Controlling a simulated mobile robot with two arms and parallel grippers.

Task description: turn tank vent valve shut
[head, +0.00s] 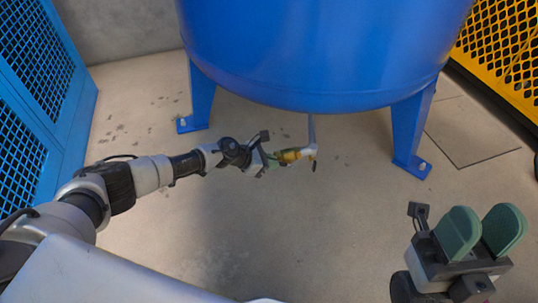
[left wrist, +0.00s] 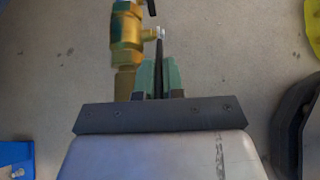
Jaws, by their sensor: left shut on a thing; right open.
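The blue tank (head: 320,50) stands over the floor, with a thin grey pipe (head: 311,130) coming down from its underside. A brass vent valve (head: 290,156) sits at the pipe's lower end. The valve's brass body (left wrist: 127,40) also shows in the left wrist view, left of my fingers. My left gripper (head: 272,160) reaches in from the left. In the left wrist view its green fingers (left wrist: 159,75) are shut on the thin dark valve handle (left wrist: 159,50), seen edge-on beside the body. My right gripper (head: 482,228) is open and empty at the lower right.
Blue tank legs (head: 201,95) and (head: 411,130) stand on either side of the valve. A blue mesh panel (head: 35,80) is at the left, and a yellow mesh guard (head: 498,50) at the right. The floor (head: 300,225) in front of the valve is clear.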

